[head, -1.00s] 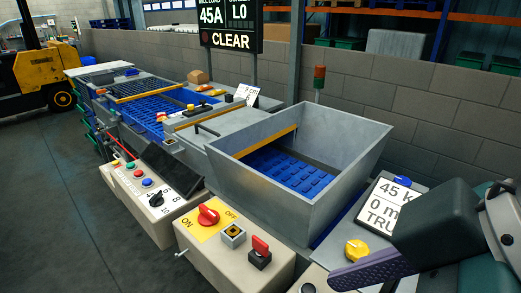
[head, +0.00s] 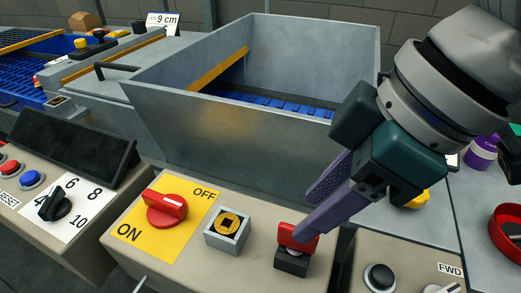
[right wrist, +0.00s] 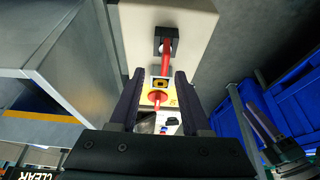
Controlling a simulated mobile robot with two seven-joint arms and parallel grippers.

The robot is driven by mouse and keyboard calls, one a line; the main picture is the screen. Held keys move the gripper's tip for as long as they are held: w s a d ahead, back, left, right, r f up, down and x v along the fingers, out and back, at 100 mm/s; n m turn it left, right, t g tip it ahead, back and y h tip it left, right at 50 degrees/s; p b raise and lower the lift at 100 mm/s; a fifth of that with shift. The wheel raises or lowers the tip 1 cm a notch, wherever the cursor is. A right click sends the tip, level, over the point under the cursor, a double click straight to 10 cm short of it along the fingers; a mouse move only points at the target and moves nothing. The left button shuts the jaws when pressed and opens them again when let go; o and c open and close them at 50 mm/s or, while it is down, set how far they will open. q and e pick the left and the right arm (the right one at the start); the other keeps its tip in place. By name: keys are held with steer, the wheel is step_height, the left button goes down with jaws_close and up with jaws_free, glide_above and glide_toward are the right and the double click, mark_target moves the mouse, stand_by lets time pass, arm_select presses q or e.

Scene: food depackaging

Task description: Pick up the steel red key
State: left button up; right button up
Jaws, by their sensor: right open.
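The red key (head: 294,238) stands upright in a small black block on the beige console, right of the coin-like yellow button. It also shows in the right wrist view (right wrist: 165,56), at the top centre, with a pale metal part at its base. My right gripper (head: 308,212) has its purple fingers spread. In the head view one fingertip overlaps the key; I cannot tell whether it touches. In the right wrist view the key lies just beyond the open fingertips, between their lines. My left gripper (right wrist: 262,120) seems to show at the lower right there; its opening is unclear.
A red rotary switch (head: 166,208) on a yellow ON/OFF plate and a yellow round button (head: 229,223) in a grey box stand left of the key. A grey metal hopper (head: 240,120) rises behind. A black knob (head: 380,277) is at the right.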

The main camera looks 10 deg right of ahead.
mark_target(296, 246)
steer(key=x, duration=0.2)
steer(key=s+x, duration=0.1)
steer(key=x, duration=0.2)
steer(key=shift+f+b, duration=0.1)
steer(key=shift+b, duration=0.25)
steer(key=shift+w+f, duration=0.1)
steer(key=shift+f, duration=0.15)
steer(key=shift+c, duration=0.2)
jaws_close()
